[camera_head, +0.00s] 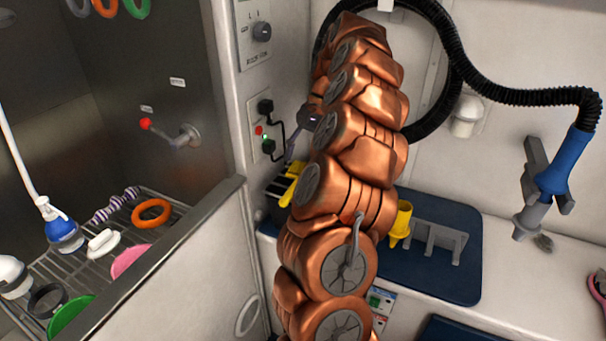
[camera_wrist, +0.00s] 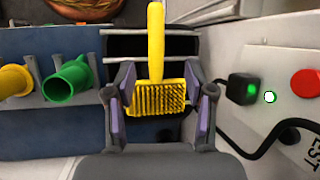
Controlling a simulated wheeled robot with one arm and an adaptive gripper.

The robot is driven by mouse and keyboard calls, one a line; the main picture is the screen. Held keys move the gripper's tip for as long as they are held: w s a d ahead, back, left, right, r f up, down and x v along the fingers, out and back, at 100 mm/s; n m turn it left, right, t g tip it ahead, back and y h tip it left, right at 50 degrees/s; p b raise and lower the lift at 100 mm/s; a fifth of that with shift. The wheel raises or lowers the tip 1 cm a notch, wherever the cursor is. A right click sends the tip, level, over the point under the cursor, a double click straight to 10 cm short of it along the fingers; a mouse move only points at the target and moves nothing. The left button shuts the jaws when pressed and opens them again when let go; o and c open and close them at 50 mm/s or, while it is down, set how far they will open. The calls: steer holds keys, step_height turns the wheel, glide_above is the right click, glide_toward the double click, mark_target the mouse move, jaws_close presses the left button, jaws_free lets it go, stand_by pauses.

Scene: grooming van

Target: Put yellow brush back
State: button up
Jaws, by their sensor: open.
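The yellow brush (camera_wrist: 157,97) shows in the wrist view with its handle pointing up the picture and its bristled head towards my gripper. My gripper (camera_wrist: 159,80) is open, with one finger on each side of the brush head. I cannot tell whether either finger touches it. The brush lies over a dark slot with metal bars (camera_wrist: 197,46); how it rests there is unclear. In the head view a yellow part of the brush (camera_head: 289,184) shows at the dark rack beside the wall, partly hidden by my copper arm, which also hides most of my gripper.
A yellow cup-like holder (camera_head: 401,222) and grey holder (camera_head: 436,240) stand on the blue mat (camera_head: 462,283); a green holder (camera_wrist: 67,82) shows in the wrist view. A wall socket panel (camera_wrist: 281,84) with a plug and cable is close at right. A wire rack (camera_head: 183,213) is in the tub.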

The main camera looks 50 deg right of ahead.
mark_target(295, 186)
steer(key=shift+m, duration=0.3)
steer(key=shift+d+f+p+x, duration=0.15)
steer(key=shift+p+x, duration=0.15)
steer(key=shift+x, duration=0.95)
steer(key=shift+d+p+x, duration=0.2)
steer(key=shift+p+x, duration=0.15)
steer(key=shift+x, duration=0.85)
steer(key=shift+d+f+p+x, duration=0.15)
steer(key=shift+p+x, duration=0.15)
steer(key=shift+x, duration=0.95)
steer(key=shift+s, duration=0.15)
jaws_close()
